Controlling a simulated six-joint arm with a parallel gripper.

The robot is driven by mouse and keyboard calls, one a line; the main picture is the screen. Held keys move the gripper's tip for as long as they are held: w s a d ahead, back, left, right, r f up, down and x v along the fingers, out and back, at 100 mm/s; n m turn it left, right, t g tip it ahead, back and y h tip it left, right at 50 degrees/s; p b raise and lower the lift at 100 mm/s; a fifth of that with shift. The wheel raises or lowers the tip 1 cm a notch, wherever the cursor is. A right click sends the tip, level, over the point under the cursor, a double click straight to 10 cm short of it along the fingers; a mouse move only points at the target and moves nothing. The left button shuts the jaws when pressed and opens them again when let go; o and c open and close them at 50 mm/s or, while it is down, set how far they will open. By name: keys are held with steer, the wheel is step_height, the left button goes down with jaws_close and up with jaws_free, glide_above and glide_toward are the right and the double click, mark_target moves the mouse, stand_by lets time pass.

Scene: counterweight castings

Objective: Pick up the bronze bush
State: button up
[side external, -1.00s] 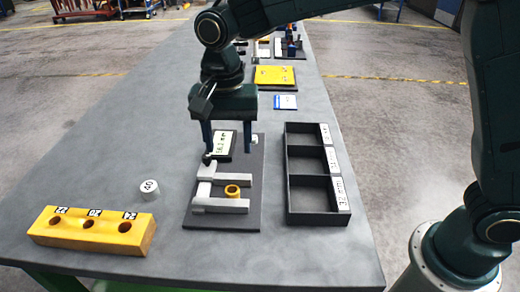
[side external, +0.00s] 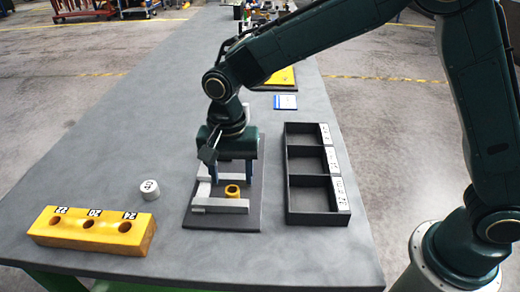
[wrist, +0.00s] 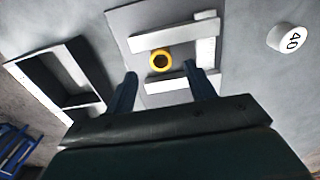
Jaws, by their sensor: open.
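The bronze bush (side external: 232,192), a short yellow-gold ring, stands on the dark plate (side external: 248,220) between the light grey jaws of a caliper-like fixture (side external: 218,208). In the wrist view the bush (wrist: 160,60) shows its dark bore, with grey bars on both sides. My gripper (side external: 232,180) is open and empty, pointing down. Its fingers are just behind the bush in the side view. In the wrist view my gripper (wrist: 163,80) has its two fingertips apart, with the bush beyond the gap between them. Any contact is not visible.
A black three-compartment tray (side external: 290,190) with labels stands right of the plate. A white cylinder marked 40 (side external: 149,190) stands to the left. A yellow block with several numbered holes (side external: 92,232) lies at front left. Table is clear between these.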

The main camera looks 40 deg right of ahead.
mark_target(232, 190)
steer(key=shift+f, duration=0.1)
steer(key=shift+a+f, duration=0.1)
steer(key=shift+f, duration=2.4)
jaws_close()
steer(key=shift+r, duration=0.1)
step_height(232, 190, up, 20)
